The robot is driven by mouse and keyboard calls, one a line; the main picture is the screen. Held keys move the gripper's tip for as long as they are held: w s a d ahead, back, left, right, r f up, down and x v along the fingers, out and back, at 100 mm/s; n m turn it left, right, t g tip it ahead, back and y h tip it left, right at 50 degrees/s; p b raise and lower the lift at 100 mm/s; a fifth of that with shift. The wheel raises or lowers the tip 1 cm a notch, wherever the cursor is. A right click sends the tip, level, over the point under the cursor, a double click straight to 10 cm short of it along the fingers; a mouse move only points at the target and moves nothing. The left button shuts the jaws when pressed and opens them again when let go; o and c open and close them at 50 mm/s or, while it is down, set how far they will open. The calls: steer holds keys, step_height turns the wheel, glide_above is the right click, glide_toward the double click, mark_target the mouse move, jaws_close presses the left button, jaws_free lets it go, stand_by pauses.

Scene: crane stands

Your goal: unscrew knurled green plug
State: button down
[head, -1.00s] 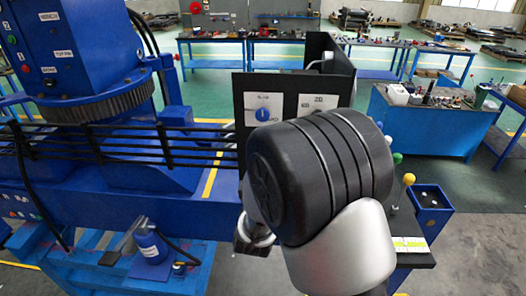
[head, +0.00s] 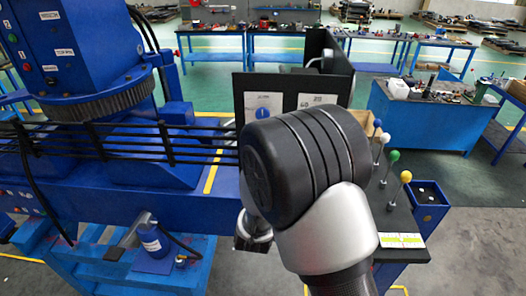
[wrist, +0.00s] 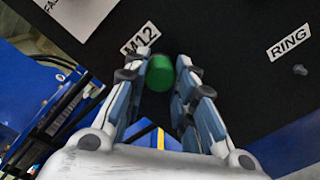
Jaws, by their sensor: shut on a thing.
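The green plug (wrist: 160,74) shows in the wrist view, between the two fingers of my gripper (wrist: 161,61), close to a black panel and beside an M12 label (wrist: 139,38). The fingers are shut on its sides. Its knurling is too blurred to make out, and I cannot tell how far it sits in the panel. In the head view, part of my gripper (head: 252,236) shows below and left of my black wrist joint. The plug is hidden there.
A RING label (wrist: 289,42) and a small grey stud (wrist: 300,70) are on the panel. In the head view, a black upright plate (head: 297,85) with white dial cards stands behind my arm. Ball-topped levers (head: 393,156) stand at the right.

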steer(key=c, duration=1.2)
jaws_free()
steer(key=shift+c, duration=0.2)
steer(key=shift+c, duration=0.9)
